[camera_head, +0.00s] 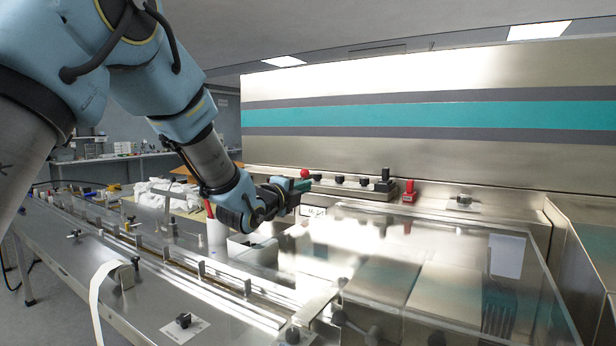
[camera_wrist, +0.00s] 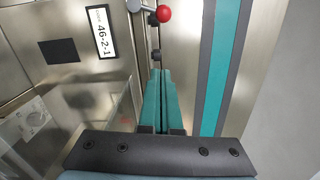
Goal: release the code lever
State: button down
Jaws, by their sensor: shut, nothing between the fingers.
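A lever with a red ball knob (camera_wrist: 164,14) shows at the top of the wrist view, beside a silver hub (camera_wrist: 135,5). In the head view the red knob (camera_head: 304,173) sits at the left end of a panel row. A label (camera_wrist: 95,35) reading "46-2-1" is on the steel to its left in the wrist view. My gripper (camera_wrist: 161,72) has its teal fingers together and empty, their tips below the red knob and apart from it in the picture. In the head view my gripper (camera_head: 303,186) hides part of the panel just under the knob.
Dark knobs (camera_head: 340,179) stand along the panel ledge, with a red device (camera_head: 409,191) farther right. A clear cover (camera_head: 450,250) spans the machine's right front. A conveyor (camera_head: 200,268) runs along the left. A white bin (camera_head: 252,249) stands below my gripper.

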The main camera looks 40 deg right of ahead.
jog(key=w+d+p, duration=0.6)
jog(key=d, duration=0.1)
jog(key=shift+w+d+r, duration=0.25)
jog(key=shift+d+r, duration=0.1)
jog(key=shift+w+a, duration=0.1)
